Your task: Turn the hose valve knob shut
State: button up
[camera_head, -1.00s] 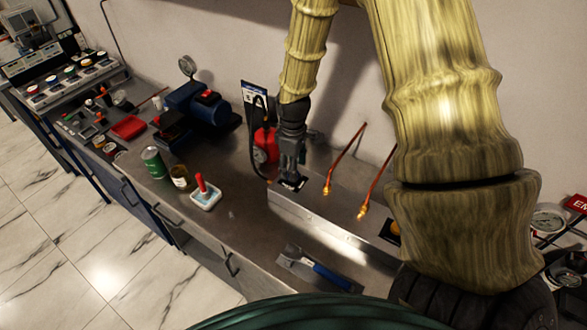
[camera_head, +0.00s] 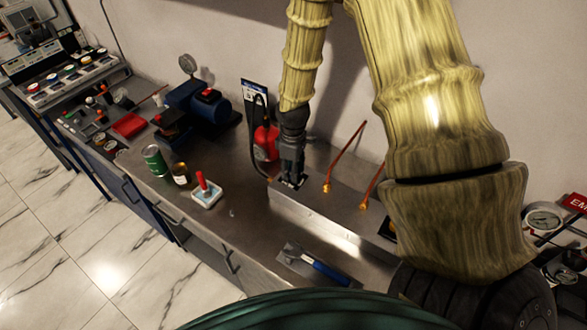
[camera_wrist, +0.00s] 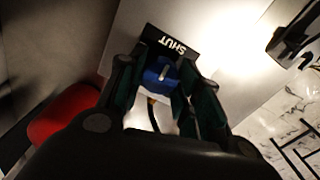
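The hose valve knob (camera_wrist: 162,75) is blue with a pale pointer line and shows in the wrist view. The line slants up and to the right. The knob sits by a black plate (camera_wrist: 174,44) that reads SHUT in white. My gripper (camera_wrist: 162,80) has one finger on each side of the knob, and they look closed onto it. In the head view my gripper (camera_head: 291,175) points down at the black plate (camera_head: 293,182) on the metal box, and its fingers hide the knob. A dark hose (camera_head: 253,150) curves down beside it.
A red container (camera_head: 265,143) stands just behind and left of my gripper. Copper pipes (camera_head: 346,153) rise from the metal box (camera_head: 335,220) to its right.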

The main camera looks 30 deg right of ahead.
jog(key=shift+m, duration=0.4)
jog(key=o, duration=1.1)
jog(key=shift+c, duration=0.2)
notch_tip(320, 180, up, 12)
jog(key=shift+d, duration=0.1)
dwell(0.4)
